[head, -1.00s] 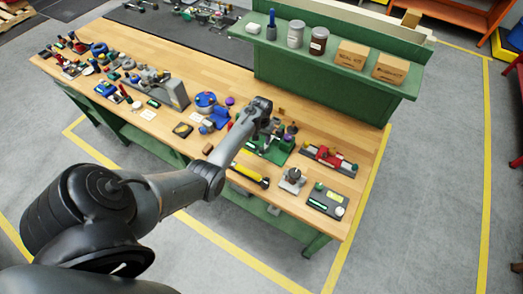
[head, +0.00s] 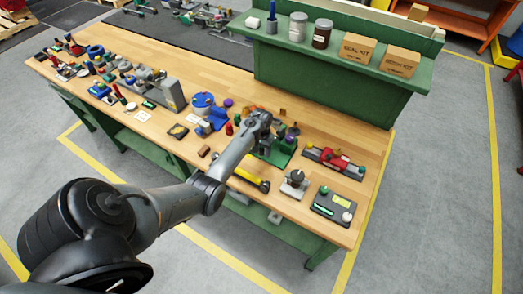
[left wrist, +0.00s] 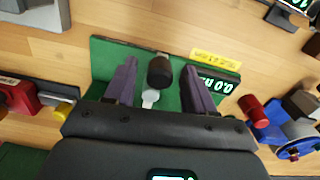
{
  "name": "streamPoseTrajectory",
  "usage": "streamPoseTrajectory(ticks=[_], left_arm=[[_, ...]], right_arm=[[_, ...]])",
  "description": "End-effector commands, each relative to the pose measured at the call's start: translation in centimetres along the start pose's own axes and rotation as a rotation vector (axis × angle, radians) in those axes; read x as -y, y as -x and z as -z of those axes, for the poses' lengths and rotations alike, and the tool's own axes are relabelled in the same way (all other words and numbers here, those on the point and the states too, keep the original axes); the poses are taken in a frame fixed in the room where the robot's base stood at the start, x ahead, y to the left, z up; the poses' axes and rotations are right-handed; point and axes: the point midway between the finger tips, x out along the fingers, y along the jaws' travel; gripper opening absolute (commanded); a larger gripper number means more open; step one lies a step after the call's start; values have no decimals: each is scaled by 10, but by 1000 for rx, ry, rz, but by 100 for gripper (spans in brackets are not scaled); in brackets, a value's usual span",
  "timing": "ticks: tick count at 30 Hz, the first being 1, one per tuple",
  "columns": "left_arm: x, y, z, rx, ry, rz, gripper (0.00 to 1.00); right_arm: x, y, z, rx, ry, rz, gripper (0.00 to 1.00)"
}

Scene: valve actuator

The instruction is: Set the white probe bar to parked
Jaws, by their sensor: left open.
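My left gripper (left wrist: 160,72) is open above a green baseplate (left wrist: 103,62) in the left wrist view. A black knob (left wrist: 160,71) shows between its two dark fingers, with clear space on both sides. Just below the knob in the picture is a short white piece (left wrist: 150,97), perhaps part of the white probe bar; the gripper hides the rest. A digital display (left wrist: 216,86) and a yellow label (left wrist: 216,59) are beside the right finger. In the head view the left gripper (head: 263,122) is over the green fixture (head: 283,155) and covers part of it. The right gripper is not in view.
A red device (head: 332,158) and a grey panel box (head: 334,204) stand to the right. A blue round device (head: 204,104) stands to the left. A yellow-and-black tool (head: 250,179) lies in front. A green shelf (head: 340,62) rises behind.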

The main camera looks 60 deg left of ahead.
Motion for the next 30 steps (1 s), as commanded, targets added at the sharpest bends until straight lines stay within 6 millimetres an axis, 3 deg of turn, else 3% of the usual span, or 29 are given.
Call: streamPoseTrajectory(ticks=[3,14,23,30], left_arm=[[0,0,0,0,0,0,53],[0,0,0,0,0,0,0],[-2,1,0,0,35,0,0],[-9,3,0,0,166,-1,0]], right_arm=[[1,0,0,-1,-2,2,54],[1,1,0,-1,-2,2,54],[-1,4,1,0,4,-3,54],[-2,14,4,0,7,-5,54]])
